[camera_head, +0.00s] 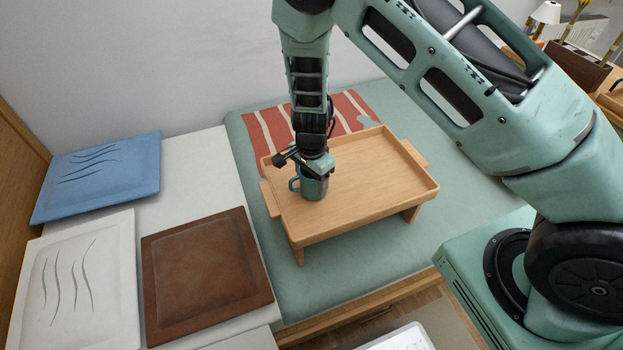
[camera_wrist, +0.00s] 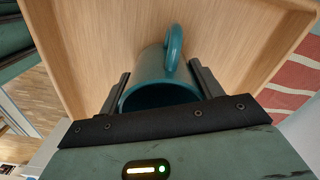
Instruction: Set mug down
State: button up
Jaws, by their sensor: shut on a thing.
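The mug (camera_head: 314,187) is teal with a loop handle on its left side in the head view. It is upright at the left end of a wooden bed tray (camera_head: 370,180). In the wrist view the mug (camera_wrist: 160,80) sits between the two dark fingers, its open rim toward the camera and its handle at the top. My gripper (camera_wrist: 160,88) is shut on the mug from above; in the head view my gripper (camera_head: 316,170) hides the rim. I cannot tell whether the mug's base touches the tray.
The tray has raised edges and short legs and stands on a green bed surface (camera_head: 285,285). A red striped cloth (camera_head: 345,112) lies behind it. Blue (camera_head: 100,175), white (camera_head: 78,280) and brown (camera_head: 205,270) cushion-like squares lie to the left. The tray's right part is clear.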

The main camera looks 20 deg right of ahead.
jog(key=shift+f, duration=0.1)
jog(key=o, duration=1.2)
notch_tip(320, 180, up, 12)
jog(key=p, duration=0.1)
jog(key=s+a+r+n, duration=0.2)
jog(key=s+r+n, duration=0.4)
jog(key=s, duration=0.3)
jog(key=s+a+r+n, duration=0.1)
jog(key=s+r+n, duration=0.4)
jog(key=s+n, duration=0.3)
jog(key=s+a+r+n, duration=0.2)
jog(key=s+r+n, duration=0.4)
jog(key=s, duration=0.3)
jog(key=shift+s+a+r+n+y, duration=0.3)
jog(key=shift+s+r+n, duration=0.05)
jog(key=shift+n, duration=0.15)
